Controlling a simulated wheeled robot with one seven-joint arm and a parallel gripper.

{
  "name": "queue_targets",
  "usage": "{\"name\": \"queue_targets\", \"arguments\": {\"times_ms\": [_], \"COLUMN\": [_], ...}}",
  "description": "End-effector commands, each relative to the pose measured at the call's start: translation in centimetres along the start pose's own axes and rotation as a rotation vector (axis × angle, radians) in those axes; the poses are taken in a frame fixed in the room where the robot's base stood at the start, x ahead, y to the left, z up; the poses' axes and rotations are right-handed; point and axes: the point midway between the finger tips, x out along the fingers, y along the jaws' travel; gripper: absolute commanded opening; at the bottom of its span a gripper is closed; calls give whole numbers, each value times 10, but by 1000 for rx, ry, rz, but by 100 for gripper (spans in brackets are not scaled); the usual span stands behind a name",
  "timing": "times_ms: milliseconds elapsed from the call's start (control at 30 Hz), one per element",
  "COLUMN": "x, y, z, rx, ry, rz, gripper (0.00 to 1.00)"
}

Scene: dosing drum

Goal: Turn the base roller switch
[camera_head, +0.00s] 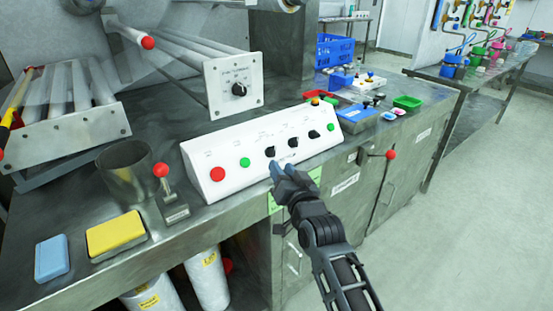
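A white sloped control box (207,192) stands on the metal bench. It carries a red button (217,174), a green button (244,162) and several black rotary switches, including a left one (270,152), a middle one (293,143) and a right one (314,134). Their labels are too small to read, so I cannot tell which is the base roller switch. My gripper (281,170) is at the box's lower front, just below the left black switch. Its bluish fingertips point toward the box; whether they touch it or are apart from each other is unclear.
An upright white plate with a black knob (239,89) stands behind the box. A red-knobbed lever (162,171), metal beaker (126,172) and yellow sponge (115,234) are to the left. A red-tipped lever (390,155) juts out at right. The right floor is clear.

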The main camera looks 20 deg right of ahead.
Motion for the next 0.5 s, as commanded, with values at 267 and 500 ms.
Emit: {"name": "queue_targets", "arguments": {"times_ms": [267, 500], "x": [42, 62], "y": [2, 1], "z": [-2, -1], "rx": [-1, -2], "ry": [4, 3], "rz": [2, 0], "gripper": [37, 37]}}
